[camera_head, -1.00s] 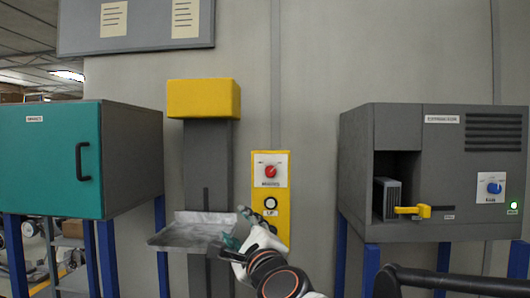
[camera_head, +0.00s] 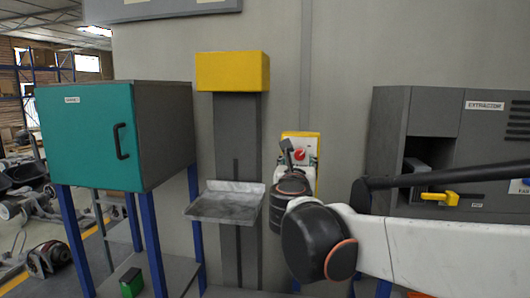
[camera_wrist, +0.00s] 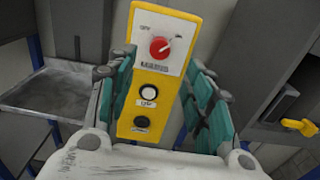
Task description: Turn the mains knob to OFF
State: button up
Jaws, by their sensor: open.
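The red mains knob (camera_head: 299,154) sits on a white plate at the top of a yellow wall panel (camera_head: 317,135). My arm hides much of the panel in the head view. In the wrist view the knob (camera_wrist: 159,47) shows clearly, its pale mark pointing up and to the right, towards the right-hand label. Small labels lie left and right above it. My gripper (camera_wrist: 160,82) is open and empty, its teal finger pads on either side of the panel in the picture. The knob appears beyond the fingertips; I cannot tell the exact gap.
A black-ringed white button (camera_wrist: 149,93) and a dark button (camera_wrist: 142,123) sit below the knob. A metal tray (camera_head: 226,207) on a grey column stands left. A teal cabinet (camera_head: 85,135) is farther left. A grey extractor unit (camera_head: 440,120) with a yellow handle (camera_head: 440,197) is right.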

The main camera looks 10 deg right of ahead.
aim_at(299, 155)
jog(key=p+x, duration=0.1)
jog(key=x, duration=0.8)
jog(key=shift+p, duration=0.4)
jog(key=shift+s, duration=0.1)
jog(key=shift+c, duration=0.6)
jog(key=c, duration=1)
